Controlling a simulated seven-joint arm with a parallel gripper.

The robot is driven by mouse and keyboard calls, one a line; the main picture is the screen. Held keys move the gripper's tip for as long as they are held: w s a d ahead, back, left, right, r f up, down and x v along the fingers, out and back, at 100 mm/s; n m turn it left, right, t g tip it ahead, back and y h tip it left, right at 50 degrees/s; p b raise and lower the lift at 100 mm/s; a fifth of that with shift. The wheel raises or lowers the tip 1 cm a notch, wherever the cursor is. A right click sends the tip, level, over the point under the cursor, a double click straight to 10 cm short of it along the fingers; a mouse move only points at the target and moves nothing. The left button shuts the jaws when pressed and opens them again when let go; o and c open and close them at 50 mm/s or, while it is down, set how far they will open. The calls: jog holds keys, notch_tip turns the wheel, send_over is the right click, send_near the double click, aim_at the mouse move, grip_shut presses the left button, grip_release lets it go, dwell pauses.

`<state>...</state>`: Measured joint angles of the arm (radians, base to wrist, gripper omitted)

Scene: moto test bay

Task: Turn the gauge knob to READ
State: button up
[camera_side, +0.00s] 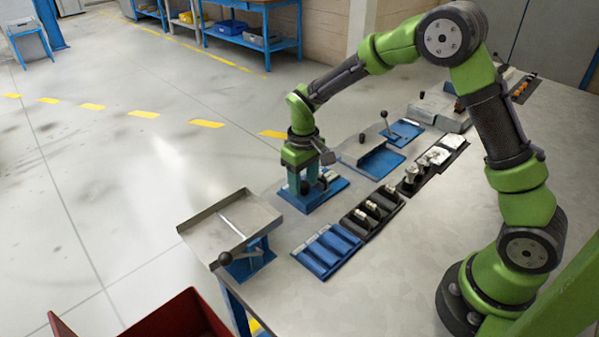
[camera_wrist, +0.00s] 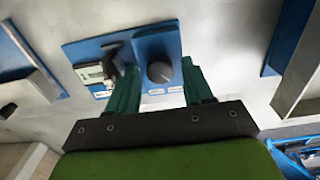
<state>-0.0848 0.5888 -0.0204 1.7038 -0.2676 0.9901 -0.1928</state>
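The dark round knob (camera_wrist: 160,72) sits on a raised blue block (camera_wrist: 150,47) of the blue panel (camera_wrist: 82,50) in the wrist view. A pale gauge-like device (camera_wrist: 95,72) is mounted left of it. Small white labels (camera_wrist: 155,92) lie along the panel's near edge; their words are too small to read, and I cannot tell the knob's setting. My gripper (camera_wrist: 159,68) is open, one green finger on each side of the knob, with visible gaps. In the side view my gripper (camera_side: 307,187) points down over the blue base plate (camera_side: 325,200) and hides part of it.
A metal tray (camera_side: 230,225) with a lever stands left of the panel. A blue divided tray (camera_side: 328,250) and black holders (camera_side: 372,210) lie in front. Another blue-based fixture (camera_side: 380,160) stands to the right. The near bench top (camera_side: 390,285) is clear.

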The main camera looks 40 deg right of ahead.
aim_at(302, 184)
jog(key=shift+o, duration=0.3)
notch_tip(302, 184, up, 17)
jog(key=shift+a, duration=0.15)
dwell(0.3)
jog(key=shift+f, duration=0.1)
jog(key=s+r+m+t+y, duration=0.2)
jog(key=s+t, duration=0.5)
jog(key=s, duration=1.4)
jog(key=shift+r+m, duration=0.65)
jog(key=shift+m, duration=0.35)
jog(key=shift+a, duration=0.1)
